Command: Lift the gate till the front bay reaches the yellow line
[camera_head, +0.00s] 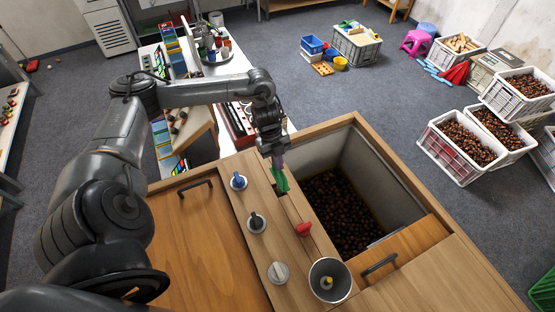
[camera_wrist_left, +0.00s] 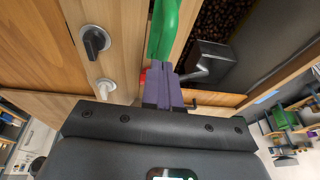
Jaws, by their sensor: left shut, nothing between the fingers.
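A green handle (camera_head: 281,180) stands in a slot of the wooden panel, with a red handle (camera_head: 303,229) in the slot nearer me. I cannot tell which handle works the gate; no gate plate shows clearly. My left gripper (camera_head: 277,160) is shut and empty, its purple fingers at the green handle's top in the head view. In the left wrist view the purple fingers (camera_wrist_left: 165,88) point at the green handle (camera_wrist_left: 163,30); touching or not is unclear. The bay (camera_head: 345,208) holds dark chestnuts low between grey walls. A faint yellowish line edges them. My right gripper is out of view.
Blue (camera_head: 238,181), black (camera_head: 256,222) and pale (camera_head: 278,272) knobs sit along the panel left of the slots. A metal cup (camera_head: 330,281) stands at the near end. Crates of chestnuts (camera_head: 462,146) stand on the floor at right. A cluttered white table lies behind my left arm.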

